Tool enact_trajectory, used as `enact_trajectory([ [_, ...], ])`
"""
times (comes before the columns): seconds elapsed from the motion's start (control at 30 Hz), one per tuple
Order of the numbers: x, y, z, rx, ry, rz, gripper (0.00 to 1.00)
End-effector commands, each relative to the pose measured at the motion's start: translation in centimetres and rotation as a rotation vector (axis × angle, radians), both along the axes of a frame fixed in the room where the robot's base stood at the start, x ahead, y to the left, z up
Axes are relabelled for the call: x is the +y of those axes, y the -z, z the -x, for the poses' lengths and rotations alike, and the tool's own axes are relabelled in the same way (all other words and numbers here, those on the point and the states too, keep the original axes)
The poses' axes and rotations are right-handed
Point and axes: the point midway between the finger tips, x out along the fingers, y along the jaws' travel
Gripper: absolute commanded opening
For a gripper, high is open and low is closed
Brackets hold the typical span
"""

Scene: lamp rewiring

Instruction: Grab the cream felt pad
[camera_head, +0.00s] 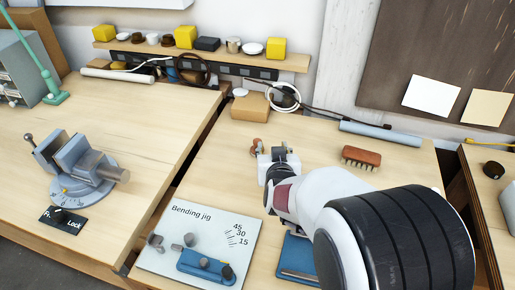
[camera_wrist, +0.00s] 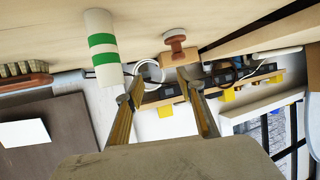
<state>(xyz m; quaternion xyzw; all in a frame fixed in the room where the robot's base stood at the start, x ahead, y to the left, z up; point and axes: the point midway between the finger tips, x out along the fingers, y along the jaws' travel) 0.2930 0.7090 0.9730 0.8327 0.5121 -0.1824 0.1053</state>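I cannot make out a cream felt pad for certain in either view. My gripper (camera_head: 278,158) reaches out over the right workbench in the head view, beyond the bending jig. In the wrist view my gripper (camera_wrist: 158,88) is open, its two fingers apart with nothing held between them. A white cylinder with green bands (camera_wrist: 102,48) stands near the left finger. A small reddish-brown knobbed piece (camera_wrist: 177,45) stands near the right finger. It shows as a small brown shape just beyond my gripper in the head view (camera_head: 257,146). My arm hides part of the bench.
The bending jig plate (camera_head: 190,225) and a blue flat item (camera_head: 296,258) lie near my arm. A brush (camera_head: 361,157), a tan block (camera_head: 250,107) and a grey-blue tube (camera_head: 380,134) lie farther back. A vise (camera_head: 80,165) stands on the left bench. A pale sheet (camera_head: 487,107) hangs on the board.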

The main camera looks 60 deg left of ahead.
Motion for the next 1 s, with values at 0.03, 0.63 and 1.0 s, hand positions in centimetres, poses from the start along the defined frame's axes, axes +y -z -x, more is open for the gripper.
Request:
enact_trajectory([
  [0.03, 0.7, 0.9, 1.0, -0.005, -0.011, -0.002, 0.38],
  [0.63, 2.2, 2.3, 3.0, -0.025, -0.035, -0.024, 0.38],
  [1.0, 3.6, 2.9, 2.3, -0.024, -0.034, -0.024, 0.38],
])
